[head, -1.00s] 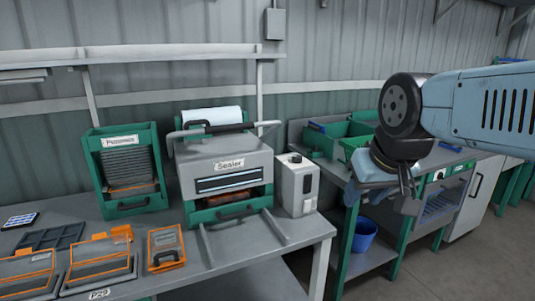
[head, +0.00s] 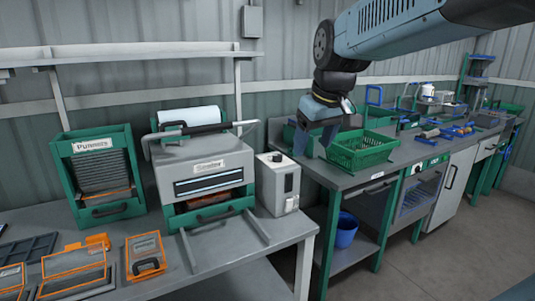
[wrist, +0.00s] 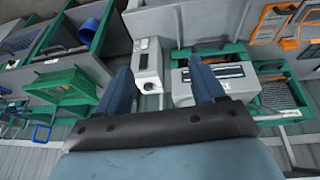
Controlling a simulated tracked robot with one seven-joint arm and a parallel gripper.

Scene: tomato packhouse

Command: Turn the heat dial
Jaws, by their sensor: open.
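A pale grey control box (head: 268,186) stands on the bench just right of the sealer (head: 204,178). A black dial (head: 275,157) sits on its top. In the wrist view the box (wrist: 148,58) and its dark dial (wrist: 150,88) show between my two blue fingers. My gripper (head: 316,140) is open and empty, held up and to the right of the box, in front of the green crates. It also shows at the bottom of the wrist view (wrist: 165,75). It is apart from the dial.
The sealer has a raised black handle bar (head: 205,128) and a roll behind it. A green punnet rack (head: 100,175) stands left. A green crate (head: 361,150) is on the right bench, with a blue bucket (head: 346,230) below. Orange-rimmed trays (head: 146,256) lie at front left.

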